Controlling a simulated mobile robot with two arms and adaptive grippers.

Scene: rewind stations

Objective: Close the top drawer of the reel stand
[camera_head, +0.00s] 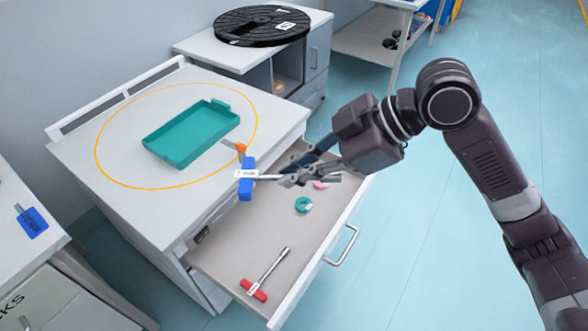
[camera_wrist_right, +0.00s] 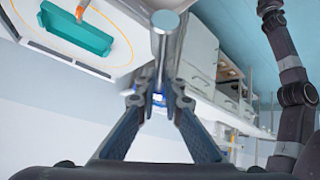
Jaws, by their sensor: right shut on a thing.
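The white stand (camera_head: 75,155) with a yellow ring on its top has its top drawer (camera_head: 235,258) pulled well out. The drawer's bar handle (camera_head: 343,246) faces the lower right. Inside lie a red-handled tool (camera_head: 254,290), a green ring (camera_head: 303,205) and a pink ring (camera_head: 320,185). My right gripper (camera_head: 298,177) is above the drawer, shut on the metal shaft of a blue-handled tool (camera_head: 247,185). The shaft (camera_wrist_right: 165,48) also shows between the fingers (camera_wrist_right: 160,98) in the right wrist view. The blue handle hangs by the stand's front edge. My left gripper is out of view.
A teal tray (camera_head: 182,155) and an orange-handled item (camera_head: 240,147) are on the stand top. Behind is a cabinet (camera_head: 290,82) bearing a black reel (camera_head: 262,24). A blue item (camera_head: 32,222) lies on a table at left. The floor at right is clear.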

